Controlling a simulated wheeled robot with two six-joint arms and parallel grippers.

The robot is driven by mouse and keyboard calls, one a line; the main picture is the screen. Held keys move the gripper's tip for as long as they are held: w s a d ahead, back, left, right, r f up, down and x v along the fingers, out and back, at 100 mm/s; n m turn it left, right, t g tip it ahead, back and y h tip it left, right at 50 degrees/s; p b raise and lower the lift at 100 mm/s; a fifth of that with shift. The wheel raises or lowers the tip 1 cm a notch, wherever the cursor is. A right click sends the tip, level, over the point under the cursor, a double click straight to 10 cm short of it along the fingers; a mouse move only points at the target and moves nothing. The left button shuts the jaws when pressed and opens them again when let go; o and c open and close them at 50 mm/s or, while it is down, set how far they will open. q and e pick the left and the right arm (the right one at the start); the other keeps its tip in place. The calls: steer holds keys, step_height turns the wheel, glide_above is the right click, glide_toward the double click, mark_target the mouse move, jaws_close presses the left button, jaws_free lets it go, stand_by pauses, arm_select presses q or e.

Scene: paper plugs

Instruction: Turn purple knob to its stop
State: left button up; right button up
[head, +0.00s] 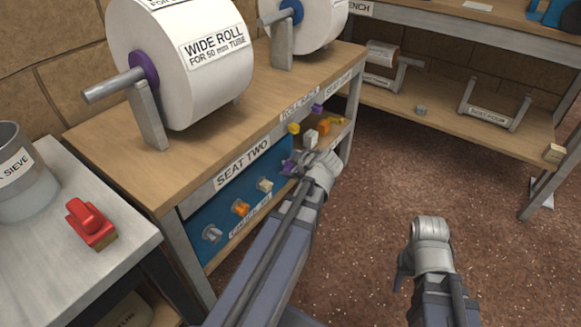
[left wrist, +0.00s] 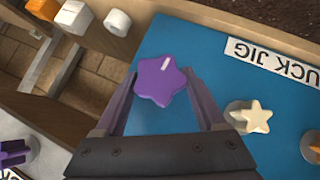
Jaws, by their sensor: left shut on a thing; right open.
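The purple knob (head: 287,167) is star-shaped with a white mark on its face. It sits at the far end of a row on the blue panel (head: 215,200). In the left wrist view the knob (left wrist: 160,80) stands between the two fingers of my left gripper (left wrist: 161,88), which is shut on it. In the head view my left gripper (head: 296,164) partly covers the knob. The white mark shows near the knob's upper edge in the wrist view. My right gripper (head: 402,270) is open and empty above the floor at the lower right.
Cream (head: 265,185), orange (head: 240,208) and grey (head: 212,233) knobs share the panel; the cream star (left wrist: 253,116) is close to one finger. Small coloured blocks (head: 310,137) lie behind my left gripper. A wide roll (head: 190,60) stands above. The brown floor (head: 390,180) is clear.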

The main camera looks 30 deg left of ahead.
arm_select(q)
steer(key=shift+n+t, duration=0.3)
steer(key=shift+t, duration=0.1)
steer(key=o, duration=1.3)
steer(key=p+v, duration=0.4)
steer(key=v, duration=0.4)
